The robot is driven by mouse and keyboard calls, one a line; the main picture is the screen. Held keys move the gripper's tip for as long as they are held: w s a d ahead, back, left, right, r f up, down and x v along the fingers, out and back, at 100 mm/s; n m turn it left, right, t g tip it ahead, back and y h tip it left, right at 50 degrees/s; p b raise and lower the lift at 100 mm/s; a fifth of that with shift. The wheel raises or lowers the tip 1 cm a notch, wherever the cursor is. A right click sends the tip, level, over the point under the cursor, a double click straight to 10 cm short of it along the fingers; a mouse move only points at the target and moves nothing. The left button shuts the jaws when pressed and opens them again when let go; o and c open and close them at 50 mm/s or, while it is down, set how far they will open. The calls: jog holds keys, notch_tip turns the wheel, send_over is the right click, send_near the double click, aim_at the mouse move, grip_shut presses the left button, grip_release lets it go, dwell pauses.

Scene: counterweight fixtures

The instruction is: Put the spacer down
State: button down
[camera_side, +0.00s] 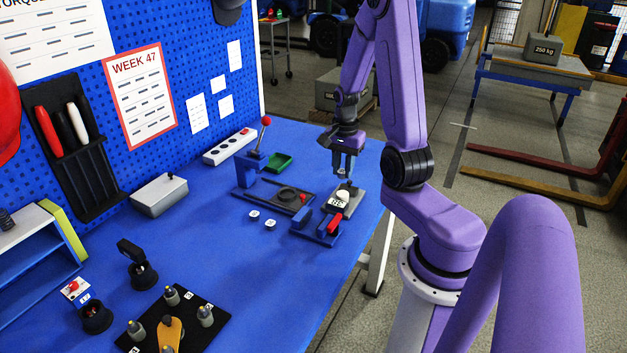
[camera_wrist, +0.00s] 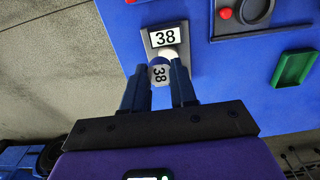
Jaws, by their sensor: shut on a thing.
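The spacer (camera_wrist: 160,73), a small round piece with a white face marked 38 and a blue edge, is between the fingertips of my gripper (camera_wrist: 159,82) in the wrist view. My gripper is shut on it. In the side view, my gripper (camera_side: 344,174) points down above a grey fixture with a white round pad (camera_side: 342,196) and a plate marked 38 (camera_side: 337,203). The same plate (camera_wrist: 165,38) and part of the pad (camera_wrist: 168,52) show just beyond the spacer in the wrist view. The spacer appears apart from the pad, but the gap is hard to judge.
A blue clamp with a red handle (camera_side: 335,222) stands beside the fixture. Two white-faced discs (camera_side: 254,214) (camera_side: 270,224) lie on the blue bench. A dark plate with a ring (camera_side: 287,193), a lever stand (camera_side: 250,168) and a green tray (camera_side: 279,162) are to the left.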

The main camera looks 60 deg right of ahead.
jog(key=w+d+f, duration=0.4)
jog(key=w+d, duration=0.1)
jog(key=w, duration=0.1)
send_over(321, 188)
jog(key=f, duration=0.5)
jog(key=shift+s+a+f, duration=0.1)
jog(key=shift+s+a, duration=0.05)
jog(key=shift+a, duration=0.1)
jog(key=shift+d+f, duration=0.15)
jog(key=shift+f, duration=1.6)
jog(key=shift+f, duration=0.15)
jog(key=c, duration=0.9)
grip_release()
